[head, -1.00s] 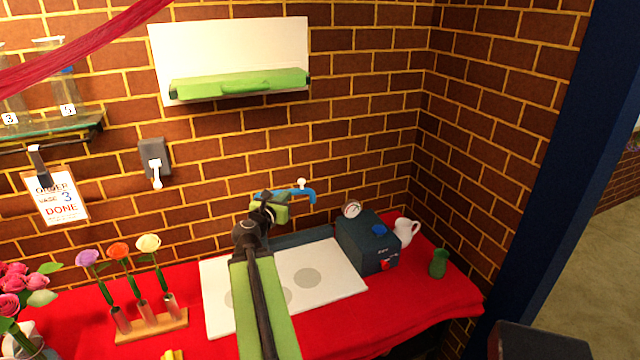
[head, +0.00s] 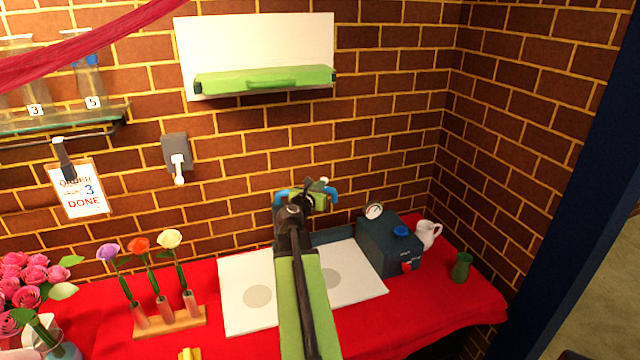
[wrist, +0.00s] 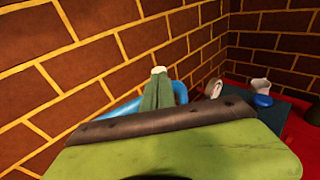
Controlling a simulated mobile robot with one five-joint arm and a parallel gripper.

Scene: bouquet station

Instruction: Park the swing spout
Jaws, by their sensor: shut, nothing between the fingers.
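The swing spout is a blue pipe at the brick wall, above the back edge of the white board. Its downturned right end (head: 332,193) shows right of my gripper, and its left part shows on the other side. A small white knob stands on it near the right end. My gripper (head: 318,192), green and dark, is shut and empty and overlaps the middle of the spout. In the wrist view the closed fingers (wrist: 158,96) lie in front of the blue spout (wrist: 181,92), which hides its middle; I cannot tell whether they touch.
A dark blue box (head: 385,246) with a gauge and blue knob stands right of the white board (head: 247,272). A white pitcher (head: 428,233) and green cup (head: 461,267) are farther right. A flower rack (head: 172,321) stands left. A wall switch (head: 176,153) is above left.

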